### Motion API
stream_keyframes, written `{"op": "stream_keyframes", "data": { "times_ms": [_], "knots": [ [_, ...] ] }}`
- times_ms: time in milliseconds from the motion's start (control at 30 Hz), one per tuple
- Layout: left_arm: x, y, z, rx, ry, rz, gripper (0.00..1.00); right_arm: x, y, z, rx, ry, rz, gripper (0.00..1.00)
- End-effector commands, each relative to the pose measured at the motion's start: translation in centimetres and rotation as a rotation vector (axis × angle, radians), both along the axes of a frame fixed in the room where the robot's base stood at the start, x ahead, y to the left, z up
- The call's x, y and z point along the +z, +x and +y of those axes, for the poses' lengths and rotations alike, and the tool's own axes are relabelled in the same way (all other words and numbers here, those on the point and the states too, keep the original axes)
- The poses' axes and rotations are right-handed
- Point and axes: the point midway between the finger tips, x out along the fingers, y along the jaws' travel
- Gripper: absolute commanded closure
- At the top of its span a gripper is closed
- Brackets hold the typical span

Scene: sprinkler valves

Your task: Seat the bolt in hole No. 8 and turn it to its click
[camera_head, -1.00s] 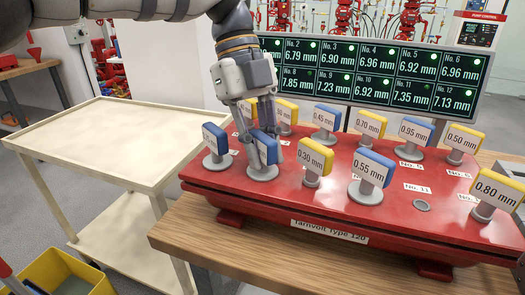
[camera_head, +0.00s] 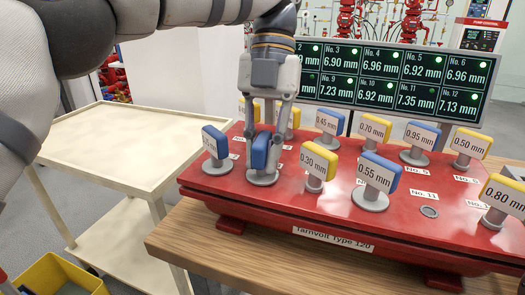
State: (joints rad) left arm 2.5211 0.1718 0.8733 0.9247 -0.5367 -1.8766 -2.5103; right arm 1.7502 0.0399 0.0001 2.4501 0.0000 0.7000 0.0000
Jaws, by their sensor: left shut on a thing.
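My left gripper (camera_head: 264,146) comes down from above onto a blue-tagged bolt (camera_head: 262,174) in the front row of the red plate (camera_head: 300,215). Its fingers are shut on the tag, one on each side, and cover most of the tag's print. The bolt stands upright, its round grey base at the plate's surface. It is second from the left in the front row. Its hole label is hidden, so the number cannot be read. My right gripper is not in view.
Close neighbours are a blue-tagged bolt (camera_head: 215,143) at left and a yellow 0.30 mm bolt (camera_head: 318,162) at right. An empty hole (camera_head: 429,211) shows by label No. 11. A display (camera_head: 395,82) stands behind. A bare cream cart (camera_head: 125,150) is at left.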

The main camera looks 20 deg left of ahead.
Motion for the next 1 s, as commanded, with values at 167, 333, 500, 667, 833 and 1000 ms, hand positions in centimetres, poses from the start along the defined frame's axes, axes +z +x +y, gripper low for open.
{"op": "stream_keyframes", "data": {
  "times_ms": [167, 333, 500, 667, 833, 1000],
  "knots": [
    [0.13, -0.01, -0.23, -0.354, 0.003, -0.001, 1.0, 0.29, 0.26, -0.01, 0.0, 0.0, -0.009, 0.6],
    [-0.01, 0.03, -0.2, -0.408, 0.0, 0.001, 1.0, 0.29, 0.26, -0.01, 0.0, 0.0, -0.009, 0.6],
    [-0.03, 0.03, -0.2, -0.406, 0.0, 0.001, 0.66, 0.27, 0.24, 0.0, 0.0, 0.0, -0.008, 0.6],
    [-0.03, 0.03, -0.19, -0.405, 0.001, 0.001, 0.61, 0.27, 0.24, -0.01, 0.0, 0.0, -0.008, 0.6],
    [-0.05, 0.04, -0.19, -0.404, 0.0, 0.001, 0.61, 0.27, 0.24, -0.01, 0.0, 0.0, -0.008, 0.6],
    [0.07, -0.14, -0.15, -0.381, 0.001, 0.001, 0.61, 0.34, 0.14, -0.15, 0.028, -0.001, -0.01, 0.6]
  ]
}}
